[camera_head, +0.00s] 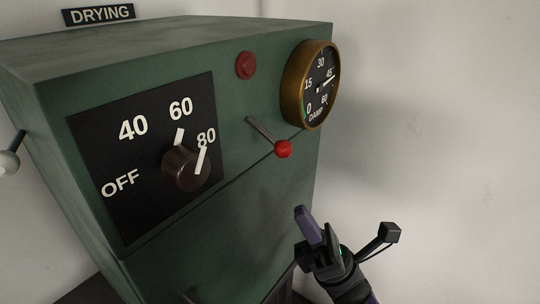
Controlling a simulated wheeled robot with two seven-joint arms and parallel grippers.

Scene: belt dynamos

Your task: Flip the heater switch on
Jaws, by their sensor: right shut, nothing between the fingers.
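A green heater cabinet (240,205) fills the left and middle of the view. A lever switch with a red ball end (283,149) sits on its front, its metal stem slanting down to the right. A dark rotary knob (187,168) sits on a black plate marked OFF, 40, 60 and 80, its white mark by 80. My right gripper (306,222) is below and right of the red ball, apart from it. It is shut and empty. My left gripper is not in view.
A round red lamp or button (246,65) and a brass-rimmed DAMP gauge (318,85) are above the lever. A DRYING sign (98,14) is at the top left. A pale knob (9,162) juts at the left edge. Space to the right, before the pale wall, is clear.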

